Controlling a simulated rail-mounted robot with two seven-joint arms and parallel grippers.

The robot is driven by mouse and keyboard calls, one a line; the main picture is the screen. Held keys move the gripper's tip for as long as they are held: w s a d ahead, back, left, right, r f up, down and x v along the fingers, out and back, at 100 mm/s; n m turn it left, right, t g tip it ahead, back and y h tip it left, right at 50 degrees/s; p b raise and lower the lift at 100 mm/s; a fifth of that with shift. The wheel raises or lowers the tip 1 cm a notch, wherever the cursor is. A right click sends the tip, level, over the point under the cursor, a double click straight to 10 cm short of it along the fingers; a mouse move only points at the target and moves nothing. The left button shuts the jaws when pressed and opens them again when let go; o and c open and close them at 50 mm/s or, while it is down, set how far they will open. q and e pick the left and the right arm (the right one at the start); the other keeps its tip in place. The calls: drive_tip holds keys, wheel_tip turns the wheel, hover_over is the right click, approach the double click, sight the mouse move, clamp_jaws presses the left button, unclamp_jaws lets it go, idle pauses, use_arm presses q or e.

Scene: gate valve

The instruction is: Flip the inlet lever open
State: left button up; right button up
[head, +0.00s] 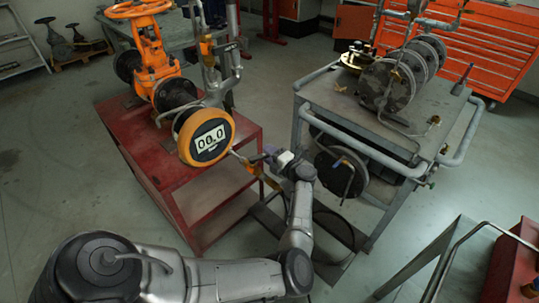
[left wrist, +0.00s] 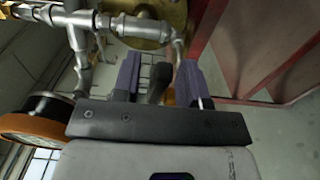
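The orange gate valve (head: 147,55) stands on the red stepped stand, with an orange-rimmed gauge reading 00.0 (head: 207,139) at its near end. My left gripper (head: 258,158) is just right of the gauge, by a thin bar with a yellow-orange part (head: 246,165), perhaps the inlet lever. In the left wrist view, the two fingers of my left gripper (left wrist: 158,82) are apart. A dark rounded piece (left wrist: 157,84) and a bit of orange show between them, with gaps; I cannot tell whether they touch. My right gripper is not in view.
Silver pipes (left wrist: 135,28) and a brass flange (left wrist: 155,15) lie beyond the fingers. The red stand (head: 180,178) is left of my arm. A grey metal cart (head: 345,115) with flanged pipework stands close on the right.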

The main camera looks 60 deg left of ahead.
use_arm(q)
drive_tip(key=p+v, duration=0.2)
drive_tip(key=v, duration=1.2)
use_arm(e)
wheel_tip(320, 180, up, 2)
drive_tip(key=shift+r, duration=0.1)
use_arm(q)
drive_tip(key=shift+a, duration=0.1)
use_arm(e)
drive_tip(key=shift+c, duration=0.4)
